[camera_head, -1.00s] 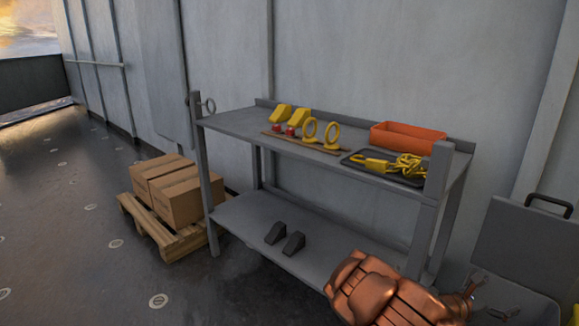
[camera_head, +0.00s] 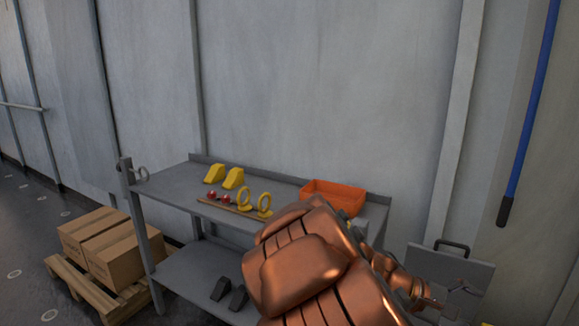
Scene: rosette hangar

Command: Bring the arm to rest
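My copper-coloured arm (camera_head: 325,265) rises from the bottom of the view, in front of the right part of the grey shelf unit (camera_head: 180,186). It is bent, and its far end reaches down to the right. My gripper (camera_head: 433,303) is small and dark at that end, in front of the open grey case. Its fingers are too small to tell whether they are open or shut. I see nothing clearly held.
The top shelf carries two yellow wedges (camera_head: 224,176), yellow rings (camera_head: 254,202), red items (camera_head: 218,197) and an orange bin (camera_head: 333,194). Black wedges (camera_head: 229,293) lie below. Boxes (camera_head: 112,245) sit on a pallet at left. A grey case (camera_head: 452,268) stands right; a blue pole (camera_head: 532,100) leans there.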

